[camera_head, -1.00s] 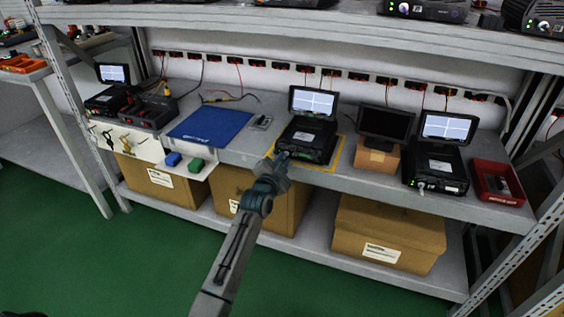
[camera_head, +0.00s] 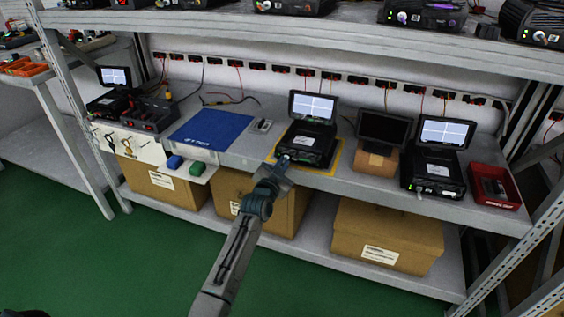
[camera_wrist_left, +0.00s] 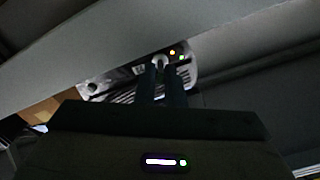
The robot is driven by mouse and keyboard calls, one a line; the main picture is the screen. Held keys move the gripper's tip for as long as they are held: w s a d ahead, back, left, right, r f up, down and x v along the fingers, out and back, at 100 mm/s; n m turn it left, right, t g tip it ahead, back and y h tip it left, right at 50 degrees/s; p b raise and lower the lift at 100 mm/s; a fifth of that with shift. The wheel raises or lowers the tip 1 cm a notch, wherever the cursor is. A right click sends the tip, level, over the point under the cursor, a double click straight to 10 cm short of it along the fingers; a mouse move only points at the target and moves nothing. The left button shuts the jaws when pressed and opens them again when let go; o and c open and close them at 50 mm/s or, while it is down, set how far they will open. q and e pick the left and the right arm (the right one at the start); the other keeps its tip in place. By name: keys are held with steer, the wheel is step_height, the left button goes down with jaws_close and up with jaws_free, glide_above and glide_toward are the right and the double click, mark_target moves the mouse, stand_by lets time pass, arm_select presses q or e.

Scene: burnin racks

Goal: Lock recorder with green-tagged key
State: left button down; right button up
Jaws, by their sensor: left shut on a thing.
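The middle recorder (camera_head: 309,147) is a black case with its lit screen (camera_head: 313,107) raised, standing inside a yellow outline on the shelf. My left gripper (camera_head: 283,161) is at its front left corner. In the left wrist view the fingers of my left gripper (camera_wrist_left: 161,78) are shut, with a small round silver piece (camera_wrist_left: 160,62) at their tips, against the recorder's front panel (camera_wrist_left: 125,78). It seems to be the key; its tag colour is hidden. Whether it sits in a lock I cannot tell. My right gripper is not in view.
A blue mat (camera_head: 210,130) lies left of the recorder. A dark monitor (camera_head: 383,128), another recorder (camera_head: 435,170) and a red tray (camera_head: 494,186) stand right.

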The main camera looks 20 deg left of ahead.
arm_select(q)
steer(key=shift+a+n+p, duration=0.2)
steer(key=shift+n+p, duration=1.9)
steer(key=shift+n, duration=5.1)
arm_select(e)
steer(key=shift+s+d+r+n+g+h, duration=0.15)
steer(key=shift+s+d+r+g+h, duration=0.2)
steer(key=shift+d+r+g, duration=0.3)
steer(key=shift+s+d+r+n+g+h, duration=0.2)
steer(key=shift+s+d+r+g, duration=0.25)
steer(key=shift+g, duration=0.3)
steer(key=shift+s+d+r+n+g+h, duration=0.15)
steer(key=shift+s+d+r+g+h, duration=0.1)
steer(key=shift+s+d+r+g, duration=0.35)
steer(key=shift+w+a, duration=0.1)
arm_select(q)
steer(key=c, duration=1.9)
jaws_free()
steer(key=shift+f, duration=0.1)
